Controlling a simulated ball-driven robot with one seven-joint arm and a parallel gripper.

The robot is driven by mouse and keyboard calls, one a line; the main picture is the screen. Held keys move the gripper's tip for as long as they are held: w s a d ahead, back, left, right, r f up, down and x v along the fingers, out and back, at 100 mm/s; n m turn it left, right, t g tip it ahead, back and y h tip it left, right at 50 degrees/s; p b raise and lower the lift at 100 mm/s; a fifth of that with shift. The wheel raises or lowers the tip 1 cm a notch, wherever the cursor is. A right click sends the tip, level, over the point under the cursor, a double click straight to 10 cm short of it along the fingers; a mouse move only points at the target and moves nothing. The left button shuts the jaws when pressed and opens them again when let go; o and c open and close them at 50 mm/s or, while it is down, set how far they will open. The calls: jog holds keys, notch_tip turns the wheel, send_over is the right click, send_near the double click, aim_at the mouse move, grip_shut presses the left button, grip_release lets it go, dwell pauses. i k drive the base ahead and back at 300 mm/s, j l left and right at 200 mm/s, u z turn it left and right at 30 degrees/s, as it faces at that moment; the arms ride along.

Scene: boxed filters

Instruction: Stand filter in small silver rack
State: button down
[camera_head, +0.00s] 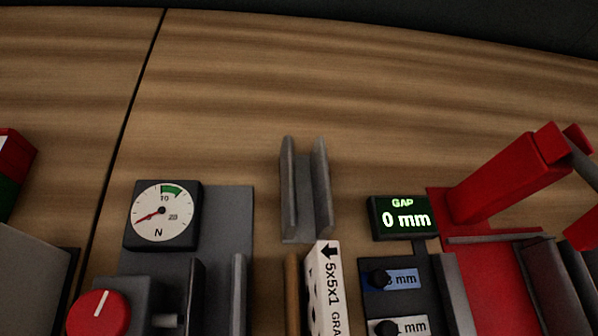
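The small silver rack (291,205) is a narrow grey channel with two upright walls, standing on the wooden table at mid-picture. Its slot looks empty over the part that shows. The filter (331,292) is a slim white box with a black arrow, "5x5x1 GRA" lettering and dark holes on one side. It is at the bottom centre, its far end close to the rack's near end in the picture. I cannot tell whether they touch. The filter's near part is cut off by the frame. My gripper is not in view, so its hold cannot be seen.
A dial gauge (162,213) on a grey plate, with a red knob (98,314) and upright plates, stands left. Right are a "0 mm" gap display (403,217) and a red lever fixture (508,177). A brown strip (292,294) lies beside the filter. The table behind is clear.

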aim_at(301, 196)
jog(key=i, duration=0.9)
